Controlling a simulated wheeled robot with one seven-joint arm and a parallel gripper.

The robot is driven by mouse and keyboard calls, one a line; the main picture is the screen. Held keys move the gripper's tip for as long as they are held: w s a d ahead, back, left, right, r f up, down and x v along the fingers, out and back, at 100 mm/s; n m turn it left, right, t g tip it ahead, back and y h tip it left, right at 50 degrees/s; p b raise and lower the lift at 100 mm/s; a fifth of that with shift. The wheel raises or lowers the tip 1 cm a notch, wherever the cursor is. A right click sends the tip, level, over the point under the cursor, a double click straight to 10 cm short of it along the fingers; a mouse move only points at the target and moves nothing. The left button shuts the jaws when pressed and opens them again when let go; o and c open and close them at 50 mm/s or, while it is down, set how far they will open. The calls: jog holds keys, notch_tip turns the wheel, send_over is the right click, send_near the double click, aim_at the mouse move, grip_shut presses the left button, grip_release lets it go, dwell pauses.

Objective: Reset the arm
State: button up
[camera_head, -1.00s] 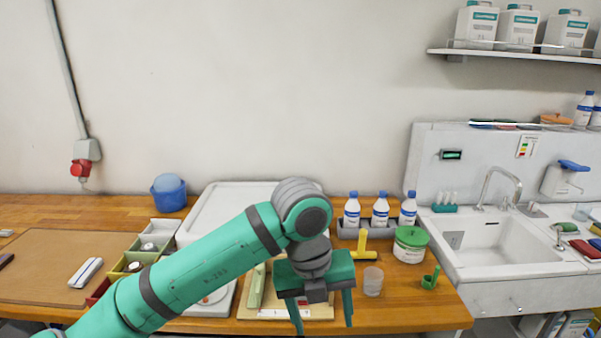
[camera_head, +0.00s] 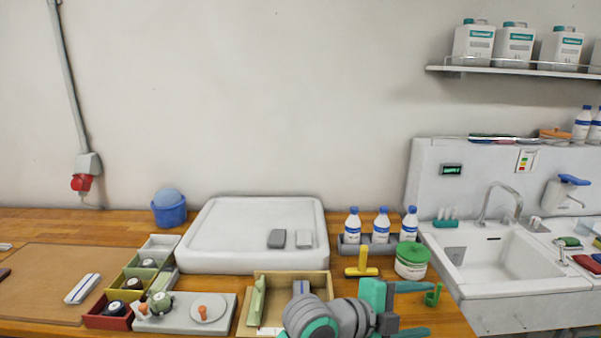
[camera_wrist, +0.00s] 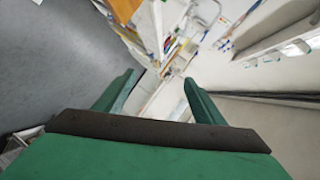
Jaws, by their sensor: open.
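My gripper (camera_head: 412,309) is at the lower middle right of the head view, above the front of the wooden worktop (camera_head: 452,313), with its two green fingers pointing right. It is open and nothing shows between the fingers. In the wrist view, the two fingers of my gripper (camera_wrist: 160,92) stand apart, with grey floor on the left and a tilted, blurred part of the room beyond. My arm is folded low at the bottom edge of the head view and covers part of the worktop.
A wooden tray (camera_head: 262,278) lies just behind my arm. Bottles stand in a grey rack (camera_head: 380,248). A sink (camera_head: 500,262) is at right.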

jog(key=s+a+f+n+t+y, duration=0.3)
jog(key=a+f+n+t, duration=0.1)
jog(key=f+n, duration=0.4)
jog(key=s+a+f+n+t+y, duration=0.3)
jog(key=a+f+n+t, duration=0.1)
jog(key=f+n, duration=0.4)
jog(key=s+a+f+n+t+y, duration=0.3)
jog(key=s+a+f+n+t, duration=0.1)
jog(key=f+n, duration=0.4)
jog(key=s+a+f+n+y, duration=0.1)
jog(key=s+a, duration=0.3)
jog(key=s, duration=0.4)
jog(key=s+a+f+n+g+y, duration=0.1)
jog(key=s+a, duration=0.3)
jog(key=s, duration=0.5)
jog(key=s+a+f+n+g+y, duration=0.1)
jog(key=s+a, duration=0.3)
jog(key=s, duration=0.5)
jog(key=shift+s+f+y, duration=0.25)
jog(key=shift+f+y, duration=0.25)
jog(key=shift+y, duration=0.3)
